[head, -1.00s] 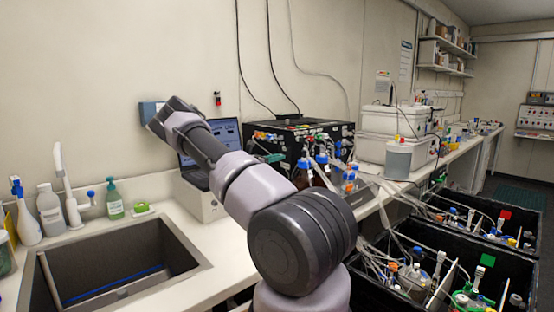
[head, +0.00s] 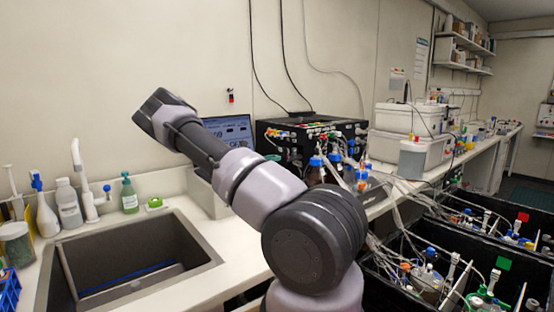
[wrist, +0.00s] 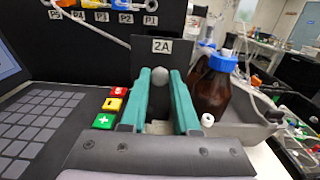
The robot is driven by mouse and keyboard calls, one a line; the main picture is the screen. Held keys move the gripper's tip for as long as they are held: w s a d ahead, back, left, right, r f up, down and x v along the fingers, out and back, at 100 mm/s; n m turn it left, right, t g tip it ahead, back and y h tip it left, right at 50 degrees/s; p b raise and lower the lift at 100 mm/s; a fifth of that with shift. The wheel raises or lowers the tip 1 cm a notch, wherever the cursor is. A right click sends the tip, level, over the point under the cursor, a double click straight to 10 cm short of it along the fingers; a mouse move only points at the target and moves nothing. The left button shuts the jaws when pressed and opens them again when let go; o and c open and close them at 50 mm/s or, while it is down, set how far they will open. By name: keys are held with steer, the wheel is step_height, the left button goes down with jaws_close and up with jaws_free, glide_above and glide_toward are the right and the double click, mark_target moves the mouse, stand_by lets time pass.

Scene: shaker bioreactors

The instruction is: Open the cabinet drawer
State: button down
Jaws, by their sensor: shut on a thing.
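In the wrist view, a dark upright panel (wrist: 143,62) with a white "2A" label carries a round grey knob (wrist: 160,75). It looks like the drawer front; how far it stands out from the black unit (wrist: 100,35) behind it cannot be told. My gripper (wrist: 160,78) has teal fingers, shut on the knob, one on each side. In the head view, the black unit (head: 310,130) stands on the counter against the wall. My arm covers part of the view, and the panel and knob cannot be made out there.
A laptop (head: 230,128) stands left of the unit, its keys (wrist: 35,125) close to the fingers. A brown bottle with a blue cap (wrist: 217,85) stands just right of them. A sink (head: 190,245) lies left on the counter (head: 240,265). Black bins (head: 450,235) with tubing fill the right.

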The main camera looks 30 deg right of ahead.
steer(key=c, duration=0.7)
jaws_free()
steer(key=shift+a, duration=0.1)
steer(key=a, duration=1)
steer(key=shift+s+a, duration=0.3)
steer(key=shift+s, duration=0.1)
